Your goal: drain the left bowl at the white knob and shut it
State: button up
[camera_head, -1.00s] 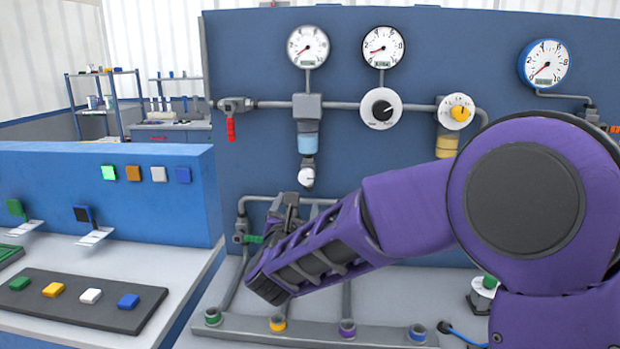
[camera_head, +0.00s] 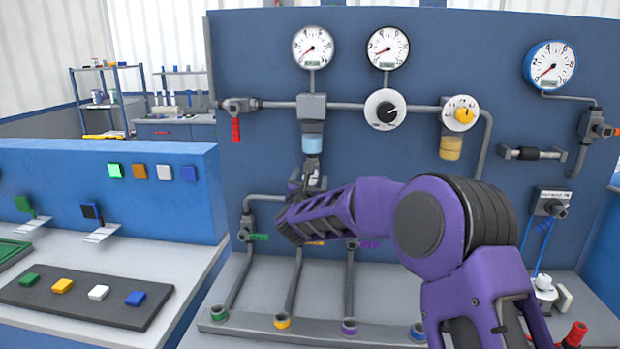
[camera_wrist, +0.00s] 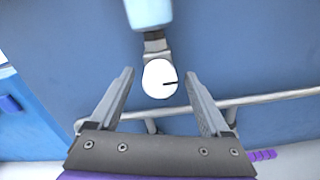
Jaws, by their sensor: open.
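The left bowl (camera_head: 313,142) is light blue and hangs under a grey block on the upper pipe. My gripper (camera_wrist: 163,80) is open. Its two fingers stand to the left and right of the knob, apart from it. In the head view my gripper (camera_head: 306,178) is right below the bowl, and the knob is hidden behind it there.
The right bowl (camera_head: 450,146) is yellowish, below a yellow knob (camera_head: 464,115). A black-and-white dial (camera_head: 385,109) sits between the bowls. A lower pipe (camera_head: 264,197) with coloured valve handles runs behind my arm. A red-handled valve (camera_head: 236,129) is at the left.

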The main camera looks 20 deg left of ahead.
jog(key=shift+c, duration=0.2)
grip_shut()
dwell(0.3)
jog(key=shift+f+n+b, duration=0.15)
jog(key=shift+n+b, duration=0.15)
jog(key=shift+b, duration=0.3)
jog(key=shift+f+n+b, duration=0.1)
jog(key=shift+n+b, duration=0.9)
jog(key=shift+b, duration=0.25)
jog(key=n+b, duration=0.2)
jog(key=n, duration=1.3)
jog(key=shift+r, duration=0.2)
jog(key=shift+n, duration=0.3)
